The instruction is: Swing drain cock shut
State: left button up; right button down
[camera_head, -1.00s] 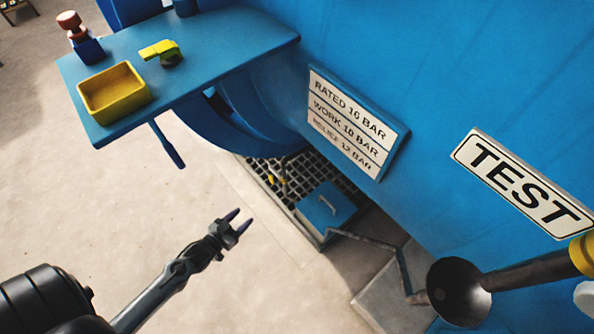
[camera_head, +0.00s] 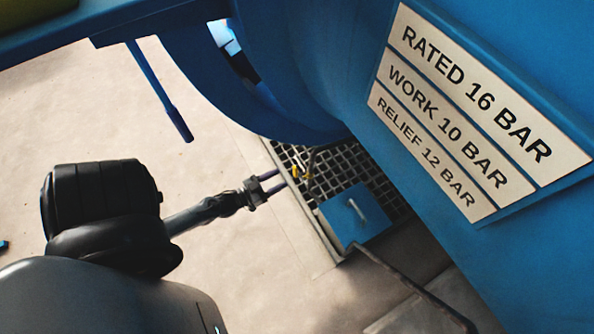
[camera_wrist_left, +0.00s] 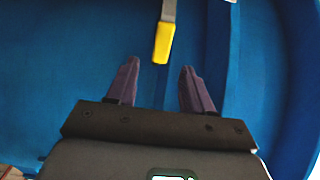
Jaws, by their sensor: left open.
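The drain cock's yellow-tipped handle (camera_wrist_left: 163,43) shows in the left wrist view, hanging from a metal stem just beyond my left gripper. In the head view the small yellow handle (camera_head: 308,170) is low under the blue vessel, above the floor grating. My left gripper (camera_wrist_left: 155,82) is open and empty, with its two fingers pointing toward the handle and apart from it. It also shows in the head view (camera_head: 279,183), just left of the handle. The valve body is too small to make out. My right gripper is not in view.
A floor grating (camera_head: 368,170) lies below, with a blue box (camera_head: 354,214) on it. A blue lever (camera_head: 160,92) hangs down at the upper left. The vessel wall with the rating plate (camera_head: 475,105) is on the right. Bare floor is open on the left.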

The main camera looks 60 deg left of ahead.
aim_at(294, 171)
pick_arm(q)
jog(key=shift+w+a+b, duration=0.15)
jog(key=shift+w+b, duration=1.2)
jog(key=shift+w, duration=2.6)
grip_shut()
